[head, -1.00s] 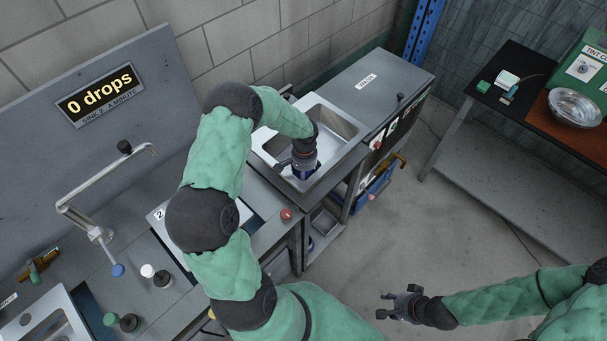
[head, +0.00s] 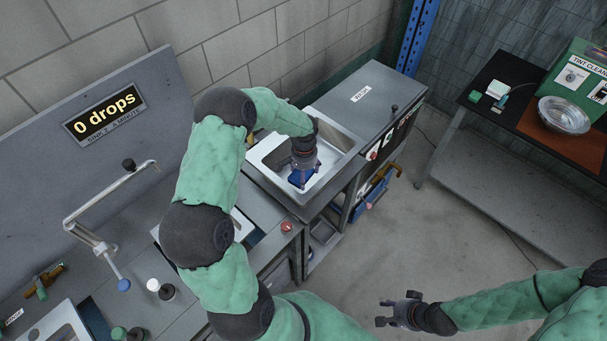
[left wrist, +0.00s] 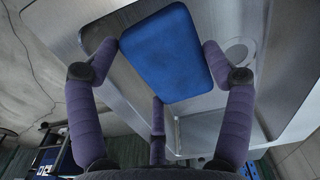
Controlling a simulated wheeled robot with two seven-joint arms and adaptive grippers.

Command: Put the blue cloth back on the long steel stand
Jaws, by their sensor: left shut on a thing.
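The blue cloth (left wrist: 167,52) is a flat rectangular pad between the fingers of my left gripper (left wrist: 165,60) in the left wrist view. The fingertips touch its edges, and the gripper is shut on it. In the head view, my left gripper (head: 303,172) points down over the right-hand steel sink basin (head: 332,128), with part of the blue cloth showing under it. I cannot tell which steel surface is the long steel stand. My right gripper (head: 388,314) is open and empty over the floor at the lower right.
A steel counter (head: 370,92) with a label lies right of the basin. A red button (head: 287,226) is on the counter near the basin. A dark table (head: 500,75) with a metal bowl (head: 563,115) is at the right.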

